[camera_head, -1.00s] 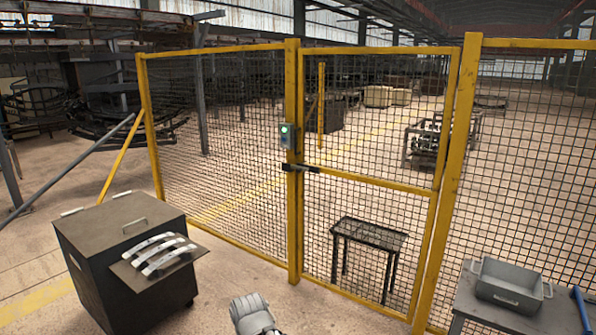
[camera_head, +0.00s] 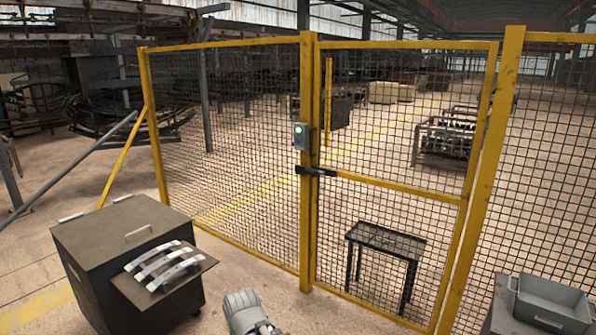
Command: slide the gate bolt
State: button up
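The gate bolt (camera_head: 316,171) is a dark bar across the join between the yellow fence post (camera_head: 306,230) and the yellow-framed mesh gate (camera_head: 400,190). The gate looks closed. A grey switch box (camera_head: 301,136) with a lit green lamp sits on the post just above the bolt. A grey ribbed part of my arm (camera_head: 246,312) shows at the bottom edge, well below and in front of the bolt. My gripper's fingers cannot be made out.
A dark wheeled cabinet (camera_head: 110,235) stands at the left, with curved metal strips (camera_head: 163,265) on its side shelf. A grey bin (camera_head: 550,303) sits at the lower right. A small dark table (camera_head: 385,238) stands behind the gate. The floor before the gate is clear.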

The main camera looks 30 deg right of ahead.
aim_at(314, 173)
jog(key=u, duration=0.05)
jog(key=i, duration=1.2)
jog(key=z, duration=1.15)
jog(key=k, duration=1.3)
jog(key=z, duration=0.05)
